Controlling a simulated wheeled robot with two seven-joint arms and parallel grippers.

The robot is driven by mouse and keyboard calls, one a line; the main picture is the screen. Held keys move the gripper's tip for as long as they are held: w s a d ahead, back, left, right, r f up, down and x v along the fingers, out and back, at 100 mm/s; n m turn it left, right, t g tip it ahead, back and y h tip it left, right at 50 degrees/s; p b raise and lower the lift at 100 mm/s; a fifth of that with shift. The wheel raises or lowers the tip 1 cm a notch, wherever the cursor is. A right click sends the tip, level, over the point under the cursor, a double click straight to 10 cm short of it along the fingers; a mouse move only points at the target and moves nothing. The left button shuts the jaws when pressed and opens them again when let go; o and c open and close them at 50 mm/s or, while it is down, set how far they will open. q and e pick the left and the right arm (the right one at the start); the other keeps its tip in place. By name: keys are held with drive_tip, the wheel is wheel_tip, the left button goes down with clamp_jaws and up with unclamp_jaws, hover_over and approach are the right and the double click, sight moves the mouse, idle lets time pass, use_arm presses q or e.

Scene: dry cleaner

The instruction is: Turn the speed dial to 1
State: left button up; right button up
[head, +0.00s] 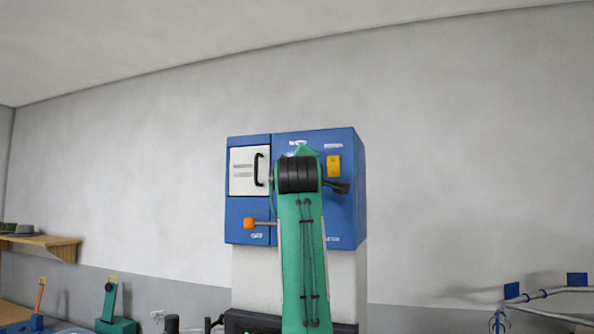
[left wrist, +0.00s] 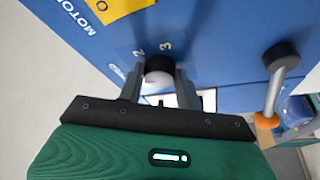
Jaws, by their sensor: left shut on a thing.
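The speed dial (left wrist: 160,66), a dark round knob with a pale part, is on a blue panel in the left wrist view. The figures 2 and 3 show on the panel beside it; no 1 can be read. My left gripper (left wrist: 159,84) has its two grey fingers shut on the dial, one on each side. In the head view the blue control box (head: 346,222) is on the wall side, and my green arm covers the dial and the gripper. My right gripper is in neither view.
A lever with an orange knob (head: 249,223) sticks out left of my arm. A yellow switch (head: 333,166) and a white panel with a black handle (head: 243,171) are on the box. A wooden shelf (head: 60,246) is at far left; pipes (head: 545,294) are at right.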

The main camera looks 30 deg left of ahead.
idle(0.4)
use_arm(q)
drive_tip(key=o, duration=1)
drive_tip(key=b+v, duration=0.7)
drive_tip(key=v, duration=0.6)
drive_tip(key=shift+s+d, duration=0.25)
drive_tip(key=shift+s, duration=0.1)
